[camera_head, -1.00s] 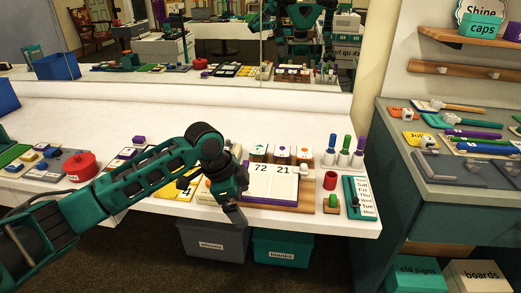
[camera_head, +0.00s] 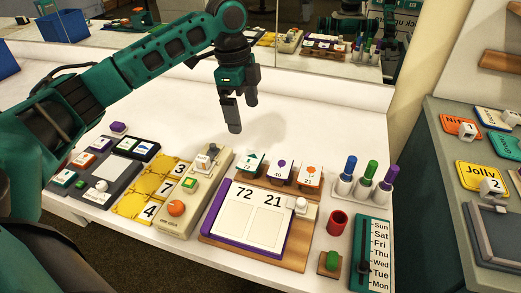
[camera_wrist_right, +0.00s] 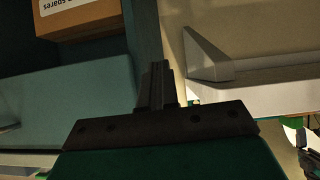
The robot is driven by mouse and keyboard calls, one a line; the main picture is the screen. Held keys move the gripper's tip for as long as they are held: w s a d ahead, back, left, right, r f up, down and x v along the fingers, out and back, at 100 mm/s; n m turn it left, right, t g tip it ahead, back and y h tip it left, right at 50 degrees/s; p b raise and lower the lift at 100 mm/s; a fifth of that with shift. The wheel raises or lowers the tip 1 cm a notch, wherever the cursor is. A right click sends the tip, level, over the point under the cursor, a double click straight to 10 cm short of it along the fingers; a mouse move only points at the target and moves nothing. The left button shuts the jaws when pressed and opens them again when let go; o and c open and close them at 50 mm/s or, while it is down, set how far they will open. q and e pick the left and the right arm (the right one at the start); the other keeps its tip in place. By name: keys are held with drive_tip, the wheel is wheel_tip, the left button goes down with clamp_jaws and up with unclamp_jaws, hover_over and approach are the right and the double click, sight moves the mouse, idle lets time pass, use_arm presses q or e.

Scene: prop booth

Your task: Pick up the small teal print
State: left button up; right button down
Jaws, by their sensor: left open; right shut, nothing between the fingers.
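The small teal print (camera_head: 250,161) is a white card with a teal mark, leftmost in a row of small cards on wooden stands behind the board with 72 and 21. My left gripper (camera_head: 242,115) is open and empty, pointing down above the white table, behind and slightly left of the teal print and apart from it. In the right wrist view my right gripper (camera_wrist_right: 158,85) is shut with nothing in it, away from the prints. The right arm is not seen in the head view.
A purple-mark print (camera_head: 280,173) and an orange-mark print (camera_head: 309,179) stand close to its right. The purple-edged board (camera_head: 245,217) lies in front, and a cream device (camera_head: 185,205) is to the left. Several markers (camera_head: 367,173) stand at right. The table behind is clear.

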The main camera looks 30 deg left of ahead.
use_arm(q)
drive_tip(key=b, duration=0.1)
hover_over(250, 160)
drive_tip(key=f, duration=0.6)
drive_tip(key=shift+a+f, duration=0.35)
drive_tip(key=shift+f, duration=0.05)
drive_tip(key=f, duration=0.2)
drive_tip(key=f+b, duration=0.1)
drive_tip(key=f, duration=0.2)
drive_tip(key=shift+d, duration=0.2)
drive_tip(key=shift+d+f, duration=0.1)
drive_tip(key=shift+f, duration=0.3)
use_arm(e)
drive_tip(key=shift+a+f, duration=0.45)
drive_tip(key=shift+f, duration=0.05)
use_arm(q)
drive_tip(key=shift+f+p, duration=0.2)
drive_tip(key=shift+p, duration=0.35)
use_arm(e)
drive_tip(key=shift+s+d+r, duration=0.1)
drive_tip(key=shift+d+r, duration=0.05)
drive_tip(key=shift+r, duration=0.15)
use_arm(q)
drive_tip(key=c, duration=1)
use_arm(e)
drive_tip(key=shift+f, duration=0.1)
